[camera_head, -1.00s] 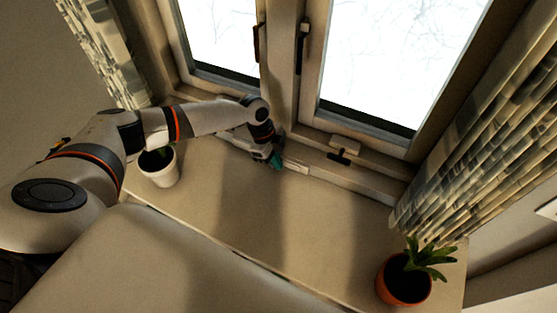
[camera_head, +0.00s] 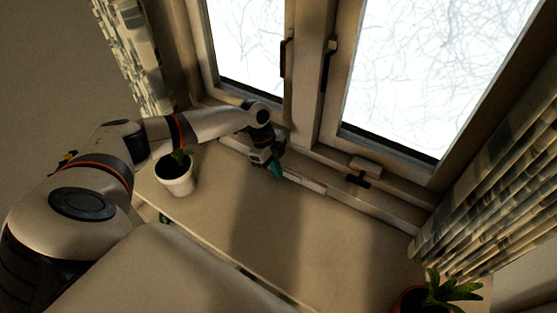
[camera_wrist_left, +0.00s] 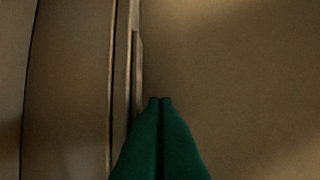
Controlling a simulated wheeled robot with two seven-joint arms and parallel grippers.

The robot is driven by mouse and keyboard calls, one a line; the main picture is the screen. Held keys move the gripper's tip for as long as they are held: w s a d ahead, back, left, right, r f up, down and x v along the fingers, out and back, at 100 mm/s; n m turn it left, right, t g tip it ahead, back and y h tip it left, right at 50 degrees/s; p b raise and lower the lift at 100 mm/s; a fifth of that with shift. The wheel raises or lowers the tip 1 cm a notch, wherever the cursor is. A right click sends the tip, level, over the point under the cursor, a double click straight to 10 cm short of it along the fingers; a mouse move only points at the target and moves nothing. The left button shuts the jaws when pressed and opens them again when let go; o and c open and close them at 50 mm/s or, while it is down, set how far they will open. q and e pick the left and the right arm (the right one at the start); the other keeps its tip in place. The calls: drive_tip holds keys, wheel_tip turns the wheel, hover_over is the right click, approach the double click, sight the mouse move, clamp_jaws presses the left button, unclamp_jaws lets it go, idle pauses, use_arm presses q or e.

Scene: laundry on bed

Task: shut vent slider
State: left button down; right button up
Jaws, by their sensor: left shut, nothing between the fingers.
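A pale narrow strip (camera_head: 305,183), which looks like the vent slider, runs along the lower window frame, below the centre post. My right gripper is out of view.
A white potted plant (camera_head: 175,175) stands on the sill (camera_head: 265,215) below my left forearm. An orange potted plant (camera_head: 412,300) is at lower right. A dark handle (camera_head: 358,180) sits on the frame right of the strip. Curtains hang at both sides. The mid-sill is clear.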

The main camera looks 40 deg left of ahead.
use_arm(q)
drive_tip(key=b+v, duration=0.2)
drive_tip(key=v, duration=0.9)
drive_tip(key=shift+r, duration=0.15)
drive_tip(key=shift+s+a, duration=0.1)
